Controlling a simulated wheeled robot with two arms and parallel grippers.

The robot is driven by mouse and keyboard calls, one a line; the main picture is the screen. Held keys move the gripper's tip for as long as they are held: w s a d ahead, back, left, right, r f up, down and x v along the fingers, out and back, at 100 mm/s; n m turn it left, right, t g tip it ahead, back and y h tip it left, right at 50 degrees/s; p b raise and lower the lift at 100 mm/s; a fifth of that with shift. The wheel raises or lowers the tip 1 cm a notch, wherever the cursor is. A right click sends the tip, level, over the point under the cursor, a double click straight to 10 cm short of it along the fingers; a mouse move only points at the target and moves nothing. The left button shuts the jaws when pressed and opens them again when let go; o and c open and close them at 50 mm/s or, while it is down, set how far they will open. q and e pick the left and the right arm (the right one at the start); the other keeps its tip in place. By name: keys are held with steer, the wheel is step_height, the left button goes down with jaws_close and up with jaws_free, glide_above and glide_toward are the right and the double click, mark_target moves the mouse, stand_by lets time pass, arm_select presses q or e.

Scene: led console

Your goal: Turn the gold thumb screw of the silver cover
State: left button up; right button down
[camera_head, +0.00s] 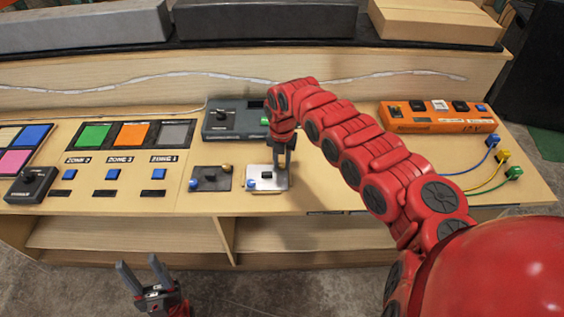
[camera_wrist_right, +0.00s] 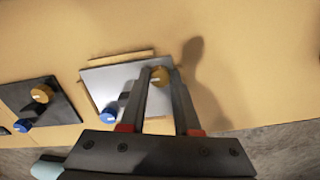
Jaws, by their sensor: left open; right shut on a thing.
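The silver cover (camera_head: 267,182) lies on the console's wooden top, near the front edge, with a blue knob on its left side. In the right wrist view the silver cover (camera_wrist_right: 100,78) shows its blue knob (camera_wrist_right: 109,114) and the gold thumb screw (camera_wrist_right: 160,76) at its upper right corner. My right gripper (camera_head: 285,166) reaches down over the right side of the cover. In the wrist view its fingers (camera_wrist_right: 166,78) are shut on the gold thumb screw. My left gripper (camera_head: 146,270) is open and empty, low in front of the console.
A dark cover (camera_head: 211,180) with a gold and a blue knob lies just left of the silver one. A grey box (camera_head: 236,118) stands behind it. Coloured panels (camera_head: 134,134) are at left, an orange box (camera_head: 437,117) with cables at right.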

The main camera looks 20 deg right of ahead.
mark_target(282, 165)
steer(key=shift+s+f, duration=0.15)
steer(key=c, duration=0.6)
jaws_free()
steer(key=shift+r, duration=0.25)
step_height(282, 165, up, 17)
steer(key=b, duration=0.2)
